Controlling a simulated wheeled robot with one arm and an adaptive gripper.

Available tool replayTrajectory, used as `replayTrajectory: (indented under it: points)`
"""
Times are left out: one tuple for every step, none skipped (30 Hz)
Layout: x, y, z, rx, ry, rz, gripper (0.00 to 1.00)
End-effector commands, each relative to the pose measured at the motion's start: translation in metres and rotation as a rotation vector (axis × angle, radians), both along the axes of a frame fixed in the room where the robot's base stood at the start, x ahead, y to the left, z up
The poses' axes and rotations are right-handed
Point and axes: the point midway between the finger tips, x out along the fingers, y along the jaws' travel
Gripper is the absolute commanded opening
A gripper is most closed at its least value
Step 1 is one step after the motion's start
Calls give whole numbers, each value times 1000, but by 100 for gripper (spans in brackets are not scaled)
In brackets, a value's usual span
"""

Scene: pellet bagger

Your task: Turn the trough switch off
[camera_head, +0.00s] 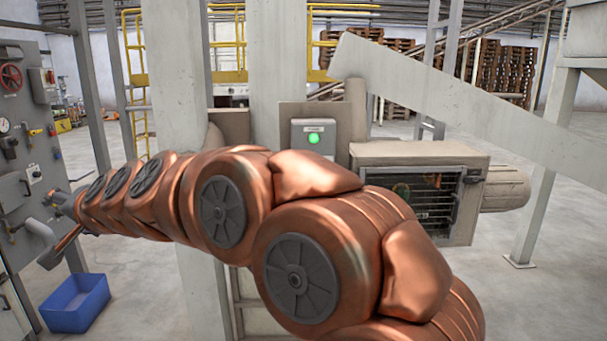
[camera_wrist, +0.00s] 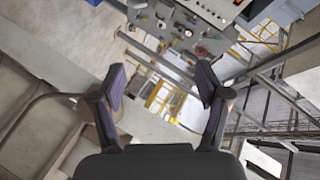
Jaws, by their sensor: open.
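In the head view, my arm reaches left towards the panel.
A blue bin (camera_head: 75,302) is on the floor below the panel. A caged motor housing (camera_head: 425,195) and a sloping grey beam (camera_head: 450,100) are at the right. Grey posts (camera_head: 172,80) stand behind my arm. Yellow railings and stacked pallets are far back.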

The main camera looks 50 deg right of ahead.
Motion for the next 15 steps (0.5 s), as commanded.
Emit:
replayTrajectory:
  points:
    - [16, -26, 19, 56, -61, -88, 75]
    - [25, -43, 31, 93, -98, -142, 75]
    - [34, -67, 45, 140, -147, -221, 75]
    - [39, -87, 55, 175, -184, -282, 75]
    - [42, -106, 63, 209, -216, -340, 75]
    - [45, -134, 74, 253, -261, -424, 75]
    - [46, -156, 81, 288, -293, -488, 75]
    - [46, -177, 85, 322, -324, -551, 75]
    - [44, -207, 89, 363, -361, -641, 75]
    - [41, -228, 91, 395, -387, -705, 75]
    - [36, -250, 92, 426, -415, -775, 75]
    - [28, -278, 93, 466, -450, -866, 75]
    - [21, -298, 90, 495, -472, -933, 75]
    - [13, -319, 86, 522, -493, -1006, 75]
    - [1, -344, 79, 559, -519, -1100, 75]
